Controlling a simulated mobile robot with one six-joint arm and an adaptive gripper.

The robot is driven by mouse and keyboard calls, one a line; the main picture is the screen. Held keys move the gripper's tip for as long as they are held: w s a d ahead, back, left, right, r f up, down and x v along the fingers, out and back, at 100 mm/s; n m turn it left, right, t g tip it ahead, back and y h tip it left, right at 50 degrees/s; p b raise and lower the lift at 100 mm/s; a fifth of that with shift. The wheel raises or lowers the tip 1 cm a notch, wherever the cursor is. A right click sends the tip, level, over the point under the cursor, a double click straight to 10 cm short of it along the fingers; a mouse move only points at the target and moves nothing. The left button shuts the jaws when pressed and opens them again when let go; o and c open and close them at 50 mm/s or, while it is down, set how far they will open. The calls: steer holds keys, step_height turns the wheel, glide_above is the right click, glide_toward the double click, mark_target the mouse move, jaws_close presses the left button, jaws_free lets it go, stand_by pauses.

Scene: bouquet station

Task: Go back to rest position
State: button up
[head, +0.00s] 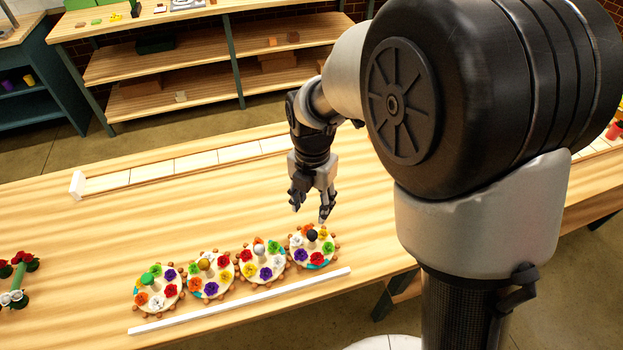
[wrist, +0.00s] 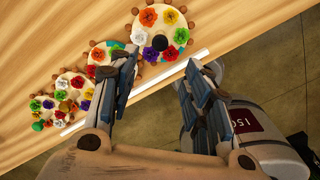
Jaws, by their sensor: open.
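My gripper (head: 311,206) hangs fingers down above the wooden table, just over the rightmost flower disc (head: 325,258). Its fingers are apart with nothing between them. In the wrist view my gripper (wrist: 165,80) also shows spread and empty. The rightmost disc, with a black knob (wrist: 160,42), lies beyond the left finger there. The other flower discs stand in a row to the left: one with a white knob (head: 259,249), one with a gold knob (head: 204,264) and one with a green knob (head: 149,278). Each carries several coloured flowers.
A white strip (head: 240,302) runs along the table's near edge. A row of pale tiles (head: 190,163) lies at the back. Red flowers with green stems (head: 18,277) lie at the far left. Shelves (head: 190,62) stand behind. The middle of the table (head: 110,225) is bare.

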steer(key=s+d+r+m+t, duration=0.2)
steer(key=s+d+r+m, duration=0.55)
steer(key=r+m, duration=0.5)
steer(key=s+d+r+m+t+b, duration=0.1)
steer(key=s+d+m, duration=0.4)
steer(key=s+m, duration=0.7)
steer(key=m+t, duration=0.1)
steer(key=m, duration=0.4)
steer(key=shift+t, duration=0.3)
steer(key=shift+r+m, duration=0.1)
steer(key=shift+m, duration=0.15)
steer(key=shift+c, duration=0.5)
